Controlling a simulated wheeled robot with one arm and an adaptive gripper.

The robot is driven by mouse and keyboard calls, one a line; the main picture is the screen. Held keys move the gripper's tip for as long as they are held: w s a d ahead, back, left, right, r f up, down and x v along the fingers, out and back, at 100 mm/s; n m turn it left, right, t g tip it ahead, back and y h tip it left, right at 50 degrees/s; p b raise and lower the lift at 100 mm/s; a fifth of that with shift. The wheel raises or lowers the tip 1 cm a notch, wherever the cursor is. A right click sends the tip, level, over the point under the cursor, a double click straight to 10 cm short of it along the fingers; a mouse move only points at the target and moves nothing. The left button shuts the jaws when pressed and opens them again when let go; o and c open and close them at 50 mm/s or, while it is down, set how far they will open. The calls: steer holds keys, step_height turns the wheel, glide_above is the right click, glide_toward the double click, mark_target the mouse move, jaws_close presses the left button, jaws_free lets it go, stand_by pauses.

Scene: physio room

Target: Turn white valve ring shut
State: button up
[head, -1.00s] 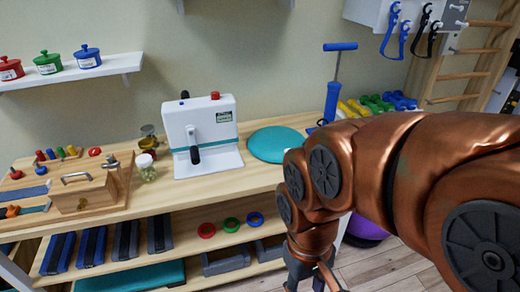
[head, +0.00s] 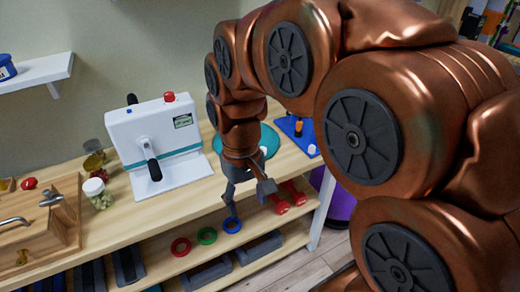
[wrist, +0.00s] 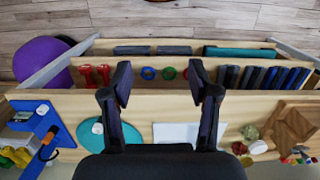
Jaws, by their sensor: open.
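My gripper (head: 249,200) hangs pointing down in front of the bench's front edge, open and empty. Its two dark fingers (wrist: 160,82) are spread apart in the wrist view, touching nothing. I cannot tell whether a white piece is the valve ring. In the head view the pump's blue base (head: 300,138) shows right of my arm, partly hidden.
A white crank machine (head: 160,135) and a teal disc (head: 268,138) are on the bench (head: 190,198). A lidded jar (head: 98,192) stands left. Coloured rings (head: 207,236) and red dumbbells (head: 290,192) are on the lower shelf. A purple ball (wrist: 40,59) is beside the bench.

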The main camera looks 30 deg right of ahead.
steer(key=w+d+f+b, duration=0.1)
steer(key=w+d+f, duration=0.1)
steer(key=w+d, duration=0.5)
steer(key=w+d+f+m+t+b, duration=0.1)
steer(key=w+d+f+b, duration=0.1)
steer(key=w+d, duration=0.5)
steer(key=w+d+f+m+b, duration=0.1)
steer(key=w+d+f, duration=0.1)
steer(key=w+d, duration=0.5)
steer(key=shift+w+d+f+b, duration=0.1)
steer(key=shift+w+b, duration=0.05)
steer(key=shift+w, duration=0.7)
steer(key=shift+w+d+f+b, duration=0.1)
steer(key=shift+w+f, duration=0.05)
steer(key=shift+w, duration=0.75)
steer(key=shift+w+d+f+b, duration=0.1)
steer(key=shift+w+b, duration=0.05)
steer(key=shift+w, duration=0.7)
steer(key=shift+f+p, duration=0.55)
steer(key=shift+f, duration=3.25)
steer(key=shift+a, duration=0.1)
jaws_close()
steer(key=shift+m, duration=0.3)
